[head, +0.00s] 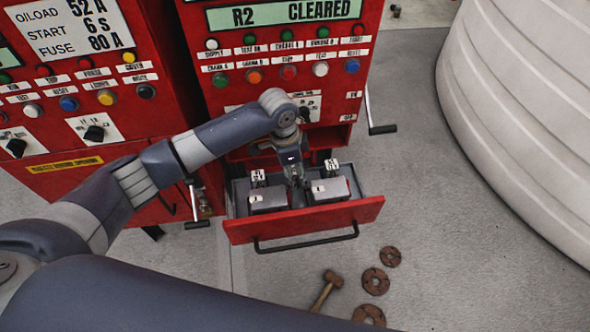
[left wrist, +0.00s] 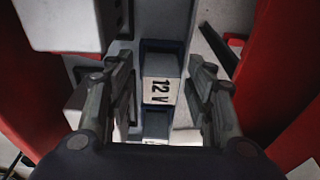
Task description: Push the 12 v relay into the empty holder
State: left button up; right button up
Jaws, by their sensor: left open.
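A narrow part with a white 12 V label (left wrist: 159,91), a grey top and blue edging stands between my fingers in the left wrist view. I cannot tell whether it is the relay or its holder. My left gripper (left wrist: 161,66) is open, with one finger on each side of it; contact is not clear. In the head view my left gripper (head: 297,180) points down into the open red drawer (head: 310,220), between two grey boxes. The part under it is hidden there. A second blue-edged piece (left wrist: 156,125) shows below the label. My right gripper is out of view.
The left grey box (head: 268,198) and right grey box (head: 329,190) stand close beside the gripper, with small white tags behind them. Red control panels (head: 225,95) rise behind the drawer. A hammer (head: 325,290) and rusty discs (head: 375,281) lie on the floor.

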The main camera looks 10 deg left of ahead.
pick_arm(q)
notch_tip(320, 180, up, 12)
jog(key=a+b, duration=0.1)
jog(key=shift+s+a, duration=0.35)
jog(key=shift+r, duration=0.1)
